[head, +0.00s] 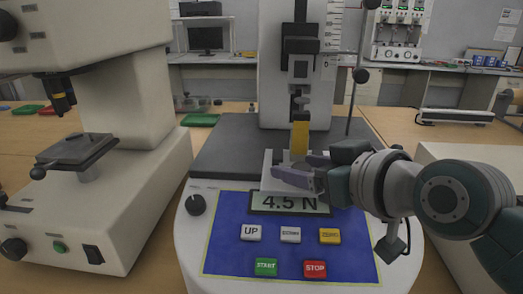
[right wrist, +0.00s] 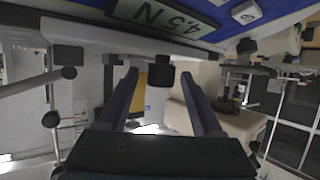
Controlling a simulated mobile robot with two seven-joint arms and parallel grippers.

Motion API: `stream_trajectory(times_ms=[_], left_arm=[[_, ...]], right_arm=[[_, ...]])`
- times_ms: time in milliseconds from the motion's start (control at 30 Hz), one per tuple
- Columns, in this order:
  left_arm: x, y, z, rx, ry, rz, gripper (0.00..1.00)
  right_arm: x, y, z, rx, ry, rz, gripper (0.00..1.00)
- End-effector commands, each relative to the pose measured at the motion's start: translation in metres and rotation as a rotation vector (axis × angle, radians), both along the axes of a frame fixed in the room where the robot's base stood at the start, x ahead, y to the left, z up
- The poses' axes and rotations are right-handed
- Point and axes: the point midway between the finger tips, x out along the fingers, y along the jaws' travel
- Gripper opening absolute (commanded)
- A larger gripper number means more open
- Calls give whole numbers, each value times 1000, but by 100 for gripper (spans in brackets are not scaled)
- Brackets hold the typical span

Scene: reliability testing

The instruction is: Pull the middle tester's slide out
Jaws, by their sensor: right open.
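The middle tester (head: 225,150) has a blue panel (head: 230,240), a display reading 4.5 N (head: 290,202) and a tall white column. A light metal fixture, which looks like the slide (head: 268,172), sits behind the display, below a yellow piece (head: 300,135). My right gripper (head: 306,169) comes in from the right over the fixture and covers part of it. In the right wrist view its two fingers stand apart, with a black knob (right wrist: 161,76) seen between them and the yellow piece (right wrist: 139,78) behind. I cannot tell whether the fingers touch the knob. My left gripper is out of view.
A large beige tester (head: 125,100) with a small stage (head: 75,150) stands close on the left. Another pale machine (head: 450,165) is at the right, beneath my right arm. A thin black rod (head: 354,95) rises beside the column. A green tray (head: 200,120) lies on the bench behind.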

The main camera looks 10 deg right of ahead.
Motion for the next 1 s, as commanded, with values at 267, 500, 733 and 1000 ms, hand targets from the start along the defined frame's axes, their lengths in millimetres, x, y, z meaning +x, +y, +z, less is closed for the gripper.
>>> stream_trajectory(times_ms=[267, 500, 733, 1000], left_arm=[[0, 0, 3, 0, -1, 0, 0], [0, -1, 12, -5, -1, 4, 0], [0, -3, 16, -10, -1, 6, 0], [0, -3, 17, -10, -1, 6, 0]], right_arm=[[-7, -2, 3, 0, 0, -1, 67], [-43, -14, 20, -2, 1, 1, 67], [-77, -25, 33, -2, 3, 0, 67], [-88, -28, 38, 0, 0, 0, 67]])
